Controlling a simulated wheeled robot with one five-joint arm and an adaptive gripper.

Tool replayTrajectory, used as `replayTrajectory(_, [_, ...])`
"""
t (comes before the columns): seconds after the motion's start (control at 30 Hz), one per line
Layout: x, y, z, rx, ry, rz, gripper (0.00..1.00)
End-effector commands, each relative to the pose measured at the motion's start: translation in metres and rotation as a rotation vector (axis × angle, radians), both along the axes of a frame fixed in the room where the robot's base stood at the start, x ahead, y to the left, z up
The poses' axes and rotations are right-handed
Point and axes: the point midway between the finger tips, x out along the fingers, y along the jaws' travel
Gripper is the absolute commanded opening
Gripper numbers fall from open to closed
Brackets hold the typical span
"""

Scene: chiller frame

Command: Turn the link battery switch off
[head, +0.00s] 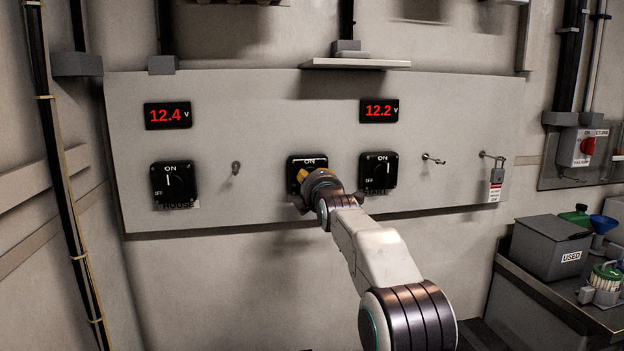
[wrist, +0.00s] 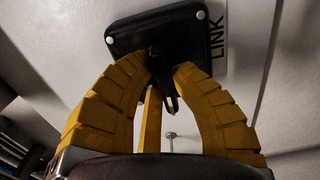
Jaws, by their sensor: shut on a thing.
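The link battery switch (head: 307,161) is the middle one of three black square switches on a pale panel. Its "ON" mark shows at the top in the head view; its lower part is hidden by my gripper (head: 303,176). In the wrist view the switch's black plate (wrist: 180,30) sits beside a "LINK" label (wrist: 217,38). The yellow fingers of my gripper (wrist: 165,70) are closed around the black knob (wrist: 157,62) in front of the plate. The knob's exact angle is hard to tell behind the fingers.
The house switch (head: 173,185) is at left under a 12.4 V display (head: 168,115). Another switch (head: 378,174) stands close to the right, under a 12.2 V display (head: 379,110). A padlock (head: 497,175) hangs at the panel's right. A bench with a grey "USED" box (head: 550,248) is lower right.

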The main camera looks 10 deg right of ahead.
Motion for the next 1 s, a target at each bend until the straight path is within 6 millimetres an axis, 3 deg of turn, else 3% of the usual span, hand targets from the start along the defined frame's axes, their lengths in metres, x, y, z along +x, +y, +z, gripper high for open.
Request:
replayTrajectory(0.43, [-0.0001,0.0005,0.0010,-0.008,-0.002,0.001,0.00])
replayTrajectory(0.47, [-0.0001,0.0005,0.0010,-0.007,-0.002,0.001,0.22])
replayTrajectory(0.7, [0.0000,0.0002,0.0005,-0.006,-0.001,0.000,0.44])
replayTrajectory(1.0, [-0.0003,-0.0001,0.0002,-0.006,0.000,0.000,0.46])
